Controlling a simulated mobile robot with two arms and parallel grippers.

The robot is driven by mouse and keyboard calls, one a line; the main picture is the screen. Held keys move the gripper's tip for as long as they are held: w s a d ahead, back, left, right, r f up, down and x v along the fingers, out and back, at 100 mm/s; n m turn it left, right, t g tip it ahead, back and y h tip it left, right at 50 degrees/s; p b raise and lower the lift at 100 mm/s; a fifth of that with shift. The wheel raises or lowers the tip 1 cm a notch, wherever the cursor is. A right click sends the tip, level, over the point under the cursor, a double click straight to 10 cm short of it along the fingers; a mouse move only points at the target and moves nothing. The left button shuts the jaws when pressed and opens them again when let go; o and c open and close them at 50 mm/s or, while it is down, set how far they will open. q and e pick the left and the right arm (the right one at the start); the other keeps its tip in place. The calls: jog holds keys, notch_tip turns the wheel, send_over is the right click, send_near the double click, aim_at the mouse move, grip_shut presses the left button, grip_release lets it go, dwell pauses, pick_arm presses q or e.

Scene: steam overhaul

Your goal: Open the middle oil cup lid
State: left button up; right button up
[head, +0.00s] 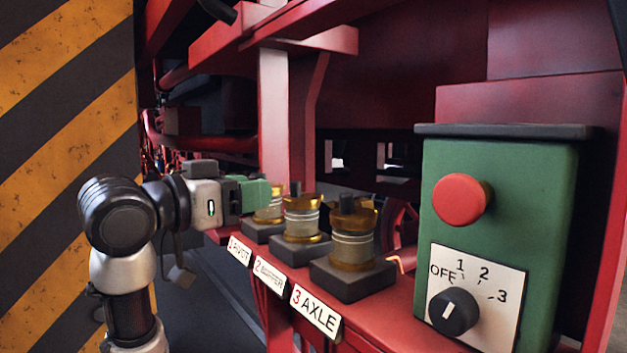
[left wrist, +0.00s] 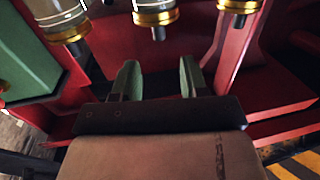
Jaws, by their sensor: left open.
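Three brass-and-glass oil cups stand in a row on dark blocks on the red ledge. The middle oil cup (head: 302,222), behind the "2" label, has a gold top with a dark knob; its lid looks shut. It also shows at the top of the left wrist view (left wrist: 155,14), partly cut off. My left gripper (head: 262,194) comes in from the left at about the height of the cup tops, near the first cup (head: 270,212) and left of the middle one. In the left wrist view its green fingers (left wrist: 160,78) are apart with nothing between them. My right gripper does not show.
The third cup (head: 353,245), labelled AXLE, stands nearer, right of the middle one. A green control box (head: 500,190) with a red button (head: 461,200) and a dial (head: 453,311) stands at the right. Red beams (head: 274,120) rise behind the cups. A striped panel (head: 60,130) is at left.

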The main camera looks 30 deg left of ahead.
aim_at(291, 183)
pick_arm(q)
jog(key=p+x, duration=0.4)
jog(key=x, duration=0.5)
jog(key=shift+r, duration=0.1)
jog(key=shift+w, duration=0.15)
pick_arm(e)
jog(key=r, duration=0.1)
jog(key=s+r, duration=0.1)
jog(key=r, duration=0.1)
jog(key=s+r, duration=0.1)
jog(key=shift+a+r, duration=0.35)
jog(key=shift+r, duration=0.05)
pick_arm(q)
jog(key=shift+c, duration=0.5)
grip_shut()
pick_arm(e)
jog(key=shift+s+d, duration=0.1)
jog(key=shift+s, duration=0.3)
